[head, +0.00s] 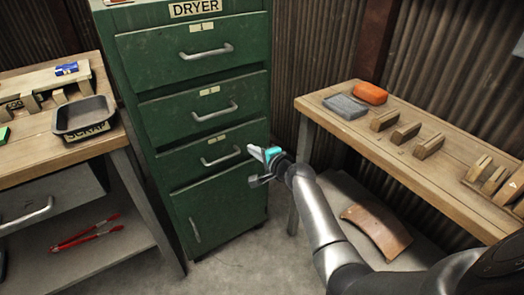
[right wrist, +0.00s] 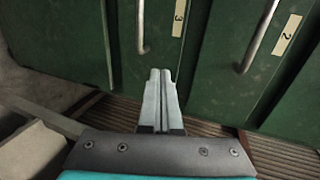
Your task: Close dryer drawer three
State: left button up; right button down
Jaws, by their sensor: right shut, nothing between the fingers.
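The green dryer cabinet (head: 230,225) stands at centre-left with several stacked drawers. Drawer three (head: 180,170) is the lowest of the labelled ones and has a metal handle (head: 220,156). Its front looks roughly in line with the drawers above; I cannot tell a small gap. My right gripper (head: 250,151) is at the right end of drawer three's front, right of the handle. In the right wrist view its fingers (right wrist: 160,74) are shut and empty, pointing at the front of drawer three (right wrist: 125,30), beside its handle (right wrist: 143,28). I cannot tell whether they touch. My left gripper is out of view.
Drawer two (head: 180,110) is directly above. A left bench (head: 45,130) holds a dark tray (head: 112,127). Bare floor lies before the cabinet.

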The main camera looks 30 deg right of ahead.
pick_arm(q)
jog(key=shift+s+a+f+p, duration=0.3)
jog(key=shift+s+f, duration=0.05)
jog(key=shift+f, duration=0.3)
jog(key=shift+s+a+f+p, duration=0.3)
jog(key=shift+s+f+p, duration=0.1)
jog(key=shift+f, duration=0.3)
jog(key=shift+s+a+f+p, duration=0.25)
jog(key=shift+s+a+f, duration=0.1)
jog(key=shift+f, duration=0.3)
pick_arm(e)
jog(key=shift+v, duration=2.2)
